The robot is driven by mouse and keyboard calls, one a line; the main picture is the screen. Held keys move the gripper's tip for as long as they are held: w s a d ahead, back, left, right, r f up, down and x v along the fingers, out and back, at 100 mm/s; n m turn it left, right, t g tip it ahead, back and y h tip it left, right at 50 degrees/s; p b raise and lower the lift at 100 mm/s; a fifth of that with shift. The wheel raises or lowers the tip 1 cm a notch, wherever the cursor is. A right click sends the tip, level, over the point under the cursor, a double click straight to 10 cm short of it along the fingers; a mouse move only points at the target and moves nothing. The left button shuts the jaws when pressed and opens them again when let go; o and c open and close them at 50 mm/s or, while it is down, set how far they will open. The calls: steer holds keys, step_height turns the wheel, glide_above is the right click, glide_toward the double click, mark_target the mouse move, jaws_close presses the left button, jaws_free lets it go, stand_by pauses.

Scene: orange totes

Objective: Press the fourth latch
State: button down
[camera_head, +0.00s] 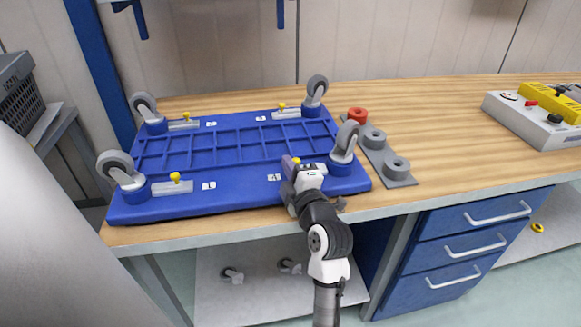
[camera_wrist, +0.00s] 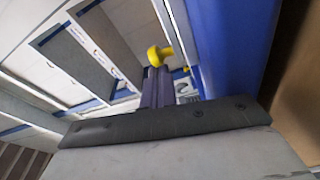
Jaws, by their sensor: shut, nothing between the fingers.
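A blue platform (camera_head: 240,190) lies on the wooden workbench with its casters up. It carries several grey latches with yellow knobs. The near-right latch, beside a white label (camera_head: 274,177) that seems to read 4, is mostly hidden by my gripper (camera_head: 289,164). Its yellow knob (camera_head: 297,161) shows at the fingertips, and a yellow knob (camera_wrist: 158,55) also shows just beyond my fingers in the wrist view (camera_wrist: 155,88). My gripper is shut and empty. I cannot tell whether the fingers touch the knob. Other latches are at near left (camera_head: 174,183), far left (camera_head: 185,121) and far right (camera_head: 284,112).
A caster (camera_head: 345,143) stands close to the right of my gripper. A control box (camera_head: 540,118) sits at far right. The bench between them is clear.

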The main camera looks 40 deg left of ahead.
steer(key=shift+w+d+f+b, duration=0.2)
steer(key=shift+w+d+b, duration=0.4)
steer(key=shift+b, duration=0.6)
steer(key=shift+w+d+r, duration=0.15)
steer(key=shift+w, duration=0.1)
steer(key=shift+d, duration=0.15)
